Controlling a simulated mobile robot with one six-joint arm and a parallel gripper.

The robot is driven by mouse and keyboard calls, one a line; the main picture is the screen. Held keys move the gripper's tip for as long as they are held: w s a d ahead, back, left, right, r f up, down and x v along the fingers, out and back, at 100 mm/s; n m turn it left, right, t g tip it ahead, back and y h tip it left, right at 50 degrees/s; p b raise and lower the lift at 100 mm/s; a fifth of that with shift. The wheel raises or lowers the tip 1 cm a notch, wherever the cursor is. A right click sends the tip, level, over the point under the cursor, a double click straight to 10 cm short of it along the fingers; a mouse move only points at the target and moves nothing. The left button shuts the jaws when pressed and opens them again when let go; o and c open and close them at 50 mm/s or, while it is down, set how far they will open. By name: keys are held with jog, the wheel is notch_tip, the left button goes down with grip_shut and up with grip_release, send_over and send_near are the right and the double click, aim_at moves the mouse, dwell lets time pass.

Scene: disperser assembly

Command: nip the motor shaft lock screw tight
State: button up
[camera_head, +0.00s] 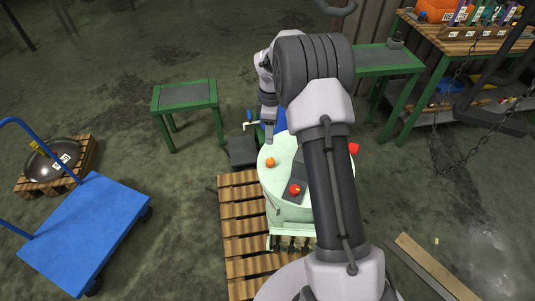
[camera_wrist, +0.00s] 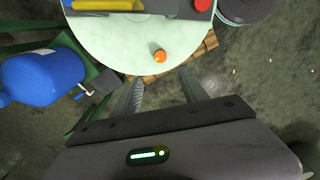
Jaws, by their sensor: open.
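A pale green round machine top (camera_head: 275,150) stands on a wooden pallet. A small orange knob (camera_head: 270,162) sits near its edge; I cannot tell whether this is the motor shaft lock screw. It also shows in the wrist view (camera_wrist: 160,56), just beyond the gap between my fingertips. My gripper (camera_wrist: 160,77) is open and empty, its two fingers spread apart, pointing toward the disc edge. In the head view my wrist hangs at the disc's far left side. A blue rounded body (camera_wrist: 45,77), perhaps the motor, lies left of the disc; my arm hides much of it in the head view.
A red knob (camera_head: 295,189) on a dark box stands on the disc. The slatted pallet (camera_head: 240,235) lies under the machine. A blue cart (camera_head: 85,235) is at left, a small green table (camera_head: 185,96) behind, and a cluttered workbench (camera_head: 460,40) at back right. Open floor lies between.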

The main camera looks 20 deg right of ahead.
aim_at(270, 161)
notch_tip(270, 161, down, 16)
jog(key=b, duration=0.5)
jog(key=shift+b, duration=0.35)
grip_shut()
